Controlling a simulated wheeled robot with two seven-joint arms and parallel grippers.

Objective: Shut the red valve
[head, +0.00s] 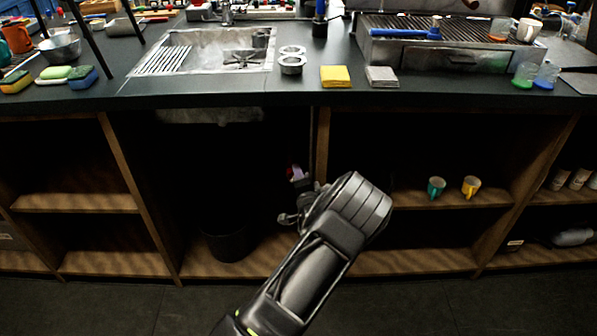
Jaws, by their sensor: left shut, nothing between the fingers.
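I cannot tell whether the gripper touches anything. My right gripper is out of view.
A dark bin (228,245) stands on the cupboard floor, left of my gripper. A wooden post (321,145) stands just right of the valve. The counter edge (200,101) overhangs above.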

